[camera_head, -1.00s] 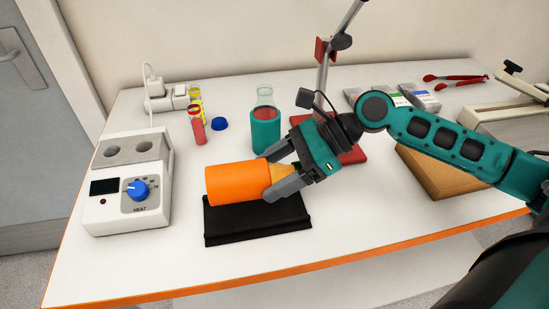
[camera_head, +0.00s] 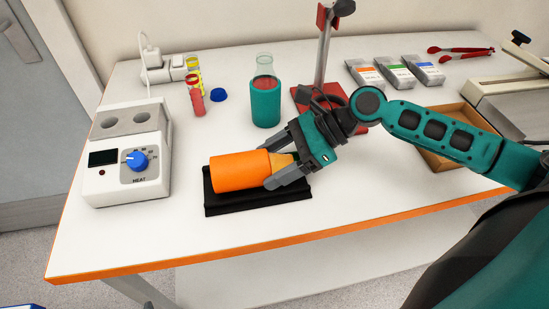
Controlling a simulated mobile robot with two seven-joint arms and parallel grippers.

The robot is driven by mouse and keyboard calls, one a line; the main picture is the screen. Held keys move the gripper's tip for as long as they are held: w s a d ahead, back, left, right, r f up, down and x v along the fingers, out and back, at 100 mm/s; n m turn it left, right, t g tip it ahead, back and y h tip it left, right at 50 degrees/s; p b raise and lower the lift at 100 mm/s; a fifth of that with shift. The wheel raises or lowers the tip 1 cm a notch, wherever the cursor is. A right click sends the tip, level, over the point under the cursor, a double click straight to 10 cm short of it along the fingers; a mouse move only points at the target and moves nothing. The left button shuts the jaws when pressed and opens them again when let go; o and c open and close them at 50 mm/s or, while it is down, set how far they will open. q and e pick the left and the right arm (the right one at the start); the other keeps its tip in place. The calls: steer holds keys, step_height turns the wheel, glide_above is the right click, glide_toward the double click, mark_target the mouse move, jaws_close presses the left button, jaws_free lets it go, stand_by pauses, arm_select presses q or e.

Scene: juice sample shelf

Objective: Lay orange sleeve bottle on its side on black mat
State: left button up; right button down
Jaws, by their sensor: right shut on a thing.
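The orange sleeve bottle (camera_head: 238,172) is on its side over the black mat (camera_head: 226,207), its base to the left and its neck to the right. It looks low against the mat, but I cannot tell whether it touches. My right gripper (camera_head: 276,172) is shut on the bottle's tapered neck end, reaching in from the right. The fingers hide part of the neck. My left gripper is not in view.
A teal-sleeved bottle (camera_head: 265,104) stands upright behind the mat. A heater block (camera_head: 126,180) is at left. Red (camera_head: 197,101) and yellow tubes, a blue cap (camera_head: 219,95), a red stand (camera_head: 328,50), sachets (camera_head: 396,72) and a wooden tray (camera_head: 440,160) are around. The front table strip is clear.

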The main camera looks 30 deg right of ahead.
steer(key=shift+p, duration=0.35)
stand_by(0.4)
steer(key=shift+c, duration=1)
jaws_free()
steer(key=shift+o, duration=1)
steer(key=shift+f, duration=0.1)
steer(key=v, duration=1.3)
